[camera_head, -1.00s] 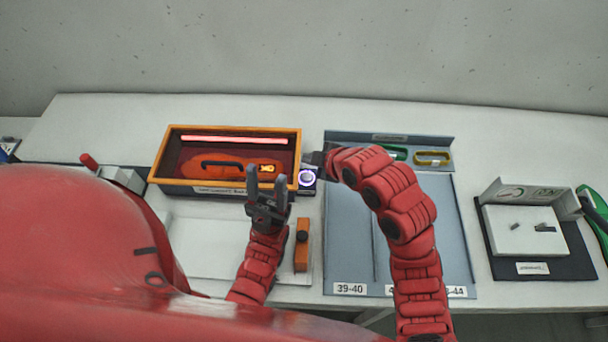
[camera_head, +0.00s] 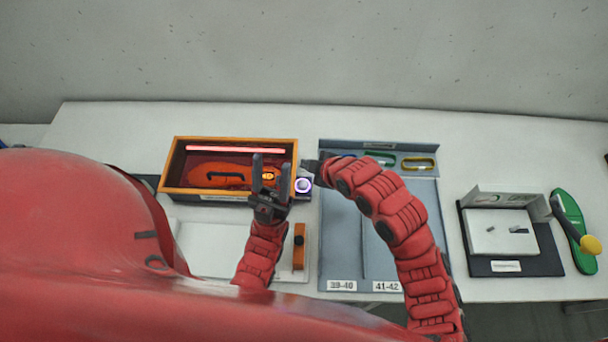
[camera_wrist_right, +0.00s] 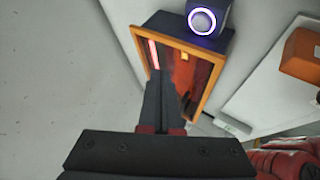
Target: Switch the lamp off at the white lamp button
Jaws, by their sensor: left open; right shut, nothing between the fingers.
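The white lamp button (camera_head: 303,185) sits on a small dark block at the right end of the orange-framed box, ringed by a blue-violet glow. In the right wrist view the button (camera_wrist_right: 202,21) is at the top, with its ring lit. The lamp bar (camera_head: 235,149) inside the box glows red. My right gripper (camera_head: 308,166) is shut and empty just behind the button; in its wrist view the fingertips (camera_wrist_right: 160,76) appear below and left of the button, apart from it. My left gripper (camera_head: 270,163) is open and empty in front of the box, left of the button.
The box (camera_head: 168,178) holds an orange shoe-shaped piece (camera_head: 222,174). A grey-blue tray (camera_head: 342,235) with size labels stands right of the button, under my right arm. A white panel (camera_head: 205,240) lies in front. A green sole (camera_head: 570,215) lies far right.

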